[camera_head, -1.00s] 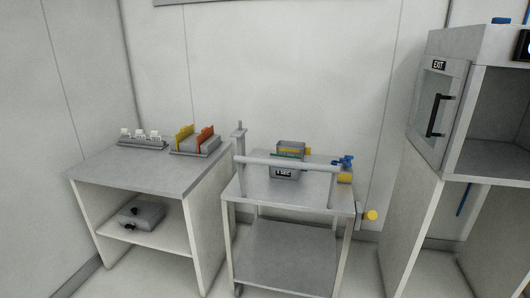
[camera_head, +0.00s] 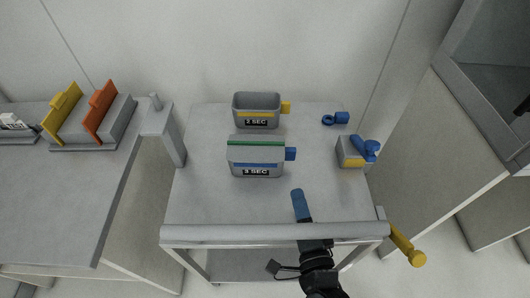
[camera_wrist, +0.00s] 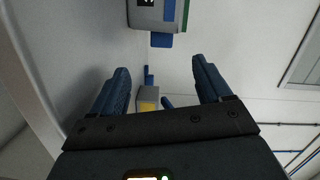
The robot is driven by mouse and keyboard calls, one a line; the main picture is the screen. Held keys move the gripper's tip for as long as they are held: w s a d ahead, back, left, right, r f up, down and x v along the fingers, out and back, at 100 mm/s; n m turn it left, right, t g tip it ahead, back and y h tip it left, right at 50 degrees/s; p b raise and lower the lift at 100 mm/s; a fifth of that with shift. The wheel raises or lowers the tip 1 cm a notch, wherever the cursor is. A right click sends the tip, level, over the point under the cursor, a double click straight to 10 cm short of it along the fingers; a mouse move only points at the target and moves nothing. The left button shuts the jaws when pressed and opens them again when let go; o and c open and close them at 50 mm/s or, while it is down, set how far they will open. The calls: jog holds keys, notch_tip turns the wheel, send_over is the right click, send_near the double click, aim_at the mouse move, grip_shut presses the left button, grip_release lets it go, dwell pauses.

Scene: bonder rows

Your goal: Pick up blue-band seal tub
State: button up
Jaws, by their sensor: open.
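The blue-band seal tub (camera_head: 256,165) is a grey tub on the small table, with a blue band, a "3 SEC" label, a green strip along its top and a blue tab on its right side. It also shows partly cut off at the top edge of the wrist view (camera_wrist: 150,14), its blue tab pointing toward my gripper. My gripper (camera_head: 301,203) is to the right of the tub and nearer the table's front edge.
A yellow-band "2 SEC" tub (camera_head: 256,113) stands just behind. A small grey and yellow block with a blue top (camera_head: 353,152) and a blue ring-like piece (camera_head: 336,118) are to the right.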

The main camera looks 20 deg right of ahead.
aim_at(292, 156)
jog(key=w+m, duration=0.1)
jog(key=w, duration=0.1)
jog(key=w+d+m, duration=0.1)
jog(key=w, duration=0.2)
jog(key=w+d+m, duration=0.1)
jog(key=w, duration=0.2)
jog(key=shift+d+f+h, duration=0.1)
jog(key=shift+d+h, duration=0.05)
jog(key=shift+h, duration=0.25)
jog(key=p+x, duration=0.2)
jog(key=x, duration=0.4)
jog(key=shift+w+d, duration=0.25)
jog(key=shift+w, duration=0.5)
jog(key=c, duration=1)
jog(key=shift+c, duration=0.3)
